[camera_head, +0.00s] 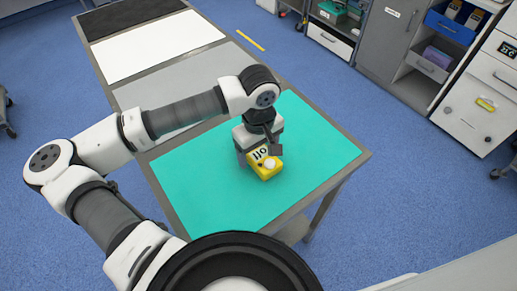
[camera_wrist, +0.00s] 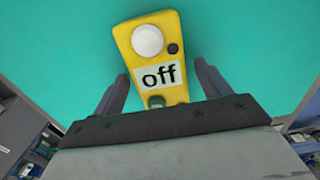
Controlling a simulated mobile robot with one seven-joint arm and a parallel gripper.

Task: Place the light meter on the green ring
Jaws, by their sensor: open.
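The light meter (camera_head: 266,167) is a yellow device with a white round dome, a small dark knob and a label reading "off". It lies on the teal table mat (camera_head: 215,200). It also shows in the wrist view (camera_wrist: 157,55), tilted slightly, with its label end toward my gripper. My gripper (camera_head: 262,152) is right over it, pointing down. In the wrist view the two grey fingers of my gripper (camera_wrist: 160,85) are apart, one on each side of the meter's lower part, with gaps visible. I see no green ring in either view.
The table has a grey panel (camera_head: 190,75), a white panel (camera_head: 140,50) and a dark panel (camera_head: 110,17) behind the teal mat. Cabinets and shelves (camera_head: 430,60) stand at the right, apart from the table. The mat around the meter is clear.

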